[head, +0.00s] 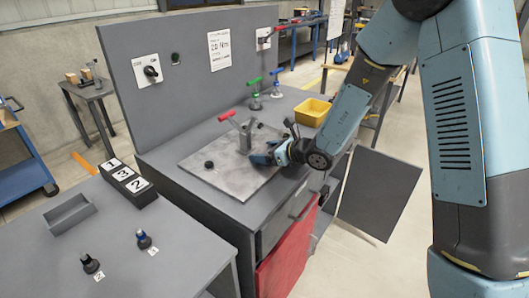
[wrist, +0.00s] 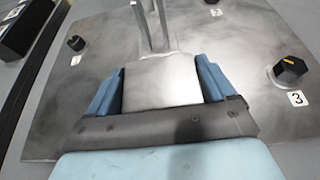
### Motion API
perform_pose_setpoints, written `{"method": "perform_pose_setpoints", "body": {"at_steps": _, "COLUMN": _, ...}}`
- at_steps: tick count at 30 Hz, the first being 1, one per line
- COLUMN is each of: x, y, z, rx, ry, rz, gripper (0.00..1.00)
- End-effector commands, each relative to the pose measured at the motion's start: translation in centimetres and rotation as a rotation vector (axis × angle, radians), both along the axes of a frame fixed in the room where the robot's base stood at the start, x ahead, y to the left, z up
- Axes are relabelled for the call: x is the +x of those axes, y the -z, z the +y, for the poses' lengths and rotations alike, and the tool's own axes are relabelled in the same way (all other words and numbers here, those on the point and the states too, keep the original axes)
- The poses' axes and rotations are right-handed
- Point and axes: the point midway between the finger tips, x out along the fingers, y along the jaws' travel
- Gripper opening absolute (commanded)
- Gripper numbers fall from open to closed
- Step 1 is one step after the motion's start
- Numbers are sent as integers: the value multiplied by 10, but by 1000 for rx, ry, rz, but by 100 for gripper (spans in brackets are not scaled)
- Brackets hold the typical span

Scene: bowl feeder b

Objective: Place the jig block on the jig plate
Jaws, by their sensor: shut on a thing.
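The jig plate (head: 215,177) is a flat grey metal plate on the grey workbench. In the wrist view the plate (wrist: 235,50) carries black knobs, with labels 1, 2 and 3 beside them. The jig block (wrist: 160,82) is a pale metal block with upright prongs at its far end. It also shows in the head view (head: 244,138), over the right rear part of the plate. My gripper (wrist: 160,88), with blue fingers, is shut on the block from both sides. In the head view my gripper (head: 264,156) reaches in from the right. I cannot tell whether the block touches the plate.
A yellow bin (head: 311,112) is at the back right. A grey panel rises behind the bench. The left table holds a tray (head: 70,213), numbered blocks (head: 127,180) and two knobs.

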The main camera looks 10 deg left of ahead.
Motion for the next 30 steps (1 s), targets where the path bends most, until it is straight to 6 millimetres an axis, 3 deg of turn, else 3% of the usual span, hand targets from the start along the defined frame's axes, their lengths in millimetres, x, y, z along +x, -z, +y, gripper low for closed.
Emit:
{"method": "perform_pose_setpoints", "body": {"at_steps": 5, "x": 0, "y": 0, "z": 0, "rx": 0, "ry": 1, "rz": -2, "gripper": 32}}
{"method": "perform_pose_setpoints", "body": {"at_steps": 6, "x": 0, "y": 1, "z": 0, "rx": 0, "ry": 1, "rz": -1, "gripper": 86}}
{"method": "perform_pose_setpoints", "body": {"at_steps": 10, "x": 0, "y": 0, "z": 0, "rx": 0, "ry": 1, "rz": -1, "gripper": 98}}
{"method": "perform_pose_setpoints", "body": {"at_steps": 20, "x": -1, "y": -1, "z": -4, "rx": 0, "ry": 1, "rz": -2, "gripper": 100}}
{"method": "perform_pose_setpoints", "body": {"at_steps": 30, "x": -19, "y": -23, "z": -50, "rx": 1, "ry": 3, "rz": -4, "gripper": 100}}
